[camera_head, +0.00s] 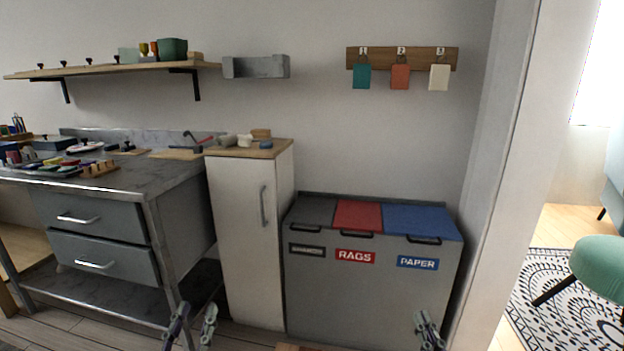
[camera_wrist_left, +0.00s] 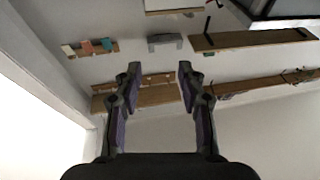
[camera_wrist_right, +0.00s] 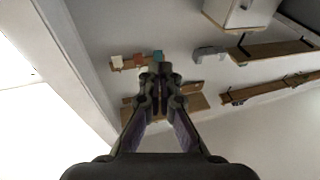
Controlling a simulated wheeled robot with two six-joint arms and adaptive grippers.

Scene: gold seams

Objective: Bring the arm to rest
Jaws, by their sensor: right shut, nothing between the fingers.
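My left gripper (camera_head: 192,322) shows at the bottom of the head view, in front of the workbench and cabinet. Its two fingers are apart and empty; they also stand apart in the left wrist view (camera_wrist_left: 156,80). My right gripper (camera_head: 428,328) shows at the bottom right of the head view, in front of the bin unit. Its fingertips meet in the right wrist view (camera_wrist_right: 161,72), with nothing between them. Neither gripper touches anything in view. Most of both arms is out of the head view.
A metal workbench (camera_head: 150,183) with drawers stands left, bearing small items. A white cabinet (camera_head: 235,230) and a bin unit (camera_head: 370,295) with grey, red and blue lids stand beside it. A wall shelf (camera_head: 110,70) and a tag rack (camera_head: 435,52) hang above. A green chair (camera_head: 600,262) is at right.

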